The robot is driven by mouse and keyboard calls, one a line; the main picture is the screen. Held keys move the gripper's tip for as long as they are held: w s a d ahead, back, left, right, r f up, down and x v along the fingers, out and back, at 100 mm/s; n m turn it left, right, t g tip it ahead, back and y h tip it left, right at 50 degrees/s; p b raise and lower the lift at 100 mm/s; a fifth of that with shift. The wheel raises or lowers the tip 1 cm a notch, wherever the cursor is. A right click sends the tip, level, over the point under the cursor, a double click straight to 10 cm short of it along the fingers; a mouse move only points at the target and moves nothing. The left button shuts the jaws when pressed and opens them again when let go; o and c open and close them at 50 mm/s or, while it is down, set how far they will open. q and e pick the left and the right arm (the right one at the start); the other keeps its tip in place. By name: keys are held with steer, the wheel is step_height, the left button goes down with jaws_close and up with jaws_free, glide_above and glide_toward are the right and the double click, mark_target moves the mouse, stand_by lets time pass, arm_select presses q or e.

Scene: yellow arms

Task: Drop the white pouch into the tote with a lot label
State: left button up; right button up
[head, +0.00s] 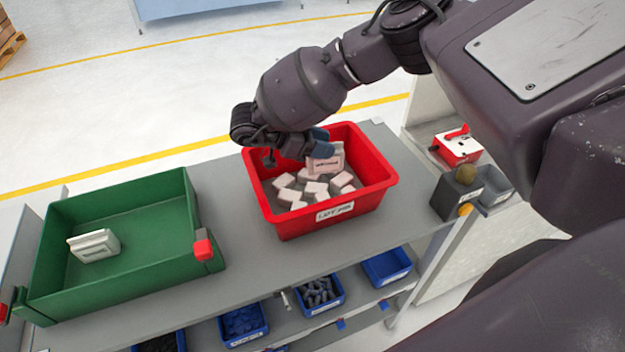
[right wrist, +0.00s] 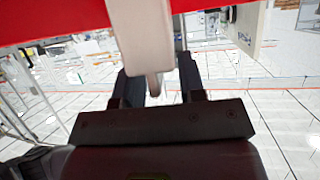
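The red tote (head: 286,226) stands on the grey table, with a white lot label (head: 334,212) on its front wall. Several pale pouches (head: 313,188) lie inside it. My left gripper is not in view.
A green crate (head: 125,277) stands on the left of the table (head: 235,220) with one white pouch (head: 94,245) in it. Blue bins (head: 243,324) sit on the shelf below. A dark grey box (head: 452,196) stands at the table's right end.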

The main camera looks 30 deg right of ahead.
steer(key=o, duration=0.5)
steer(key=shift+c, duration=0.2)
steer(key=b+v, duration=0.1)
steer(key=v, duration=1)
steer(key=shift+b, duration=0.35)
steer(key=shift+s, duration=0.1)
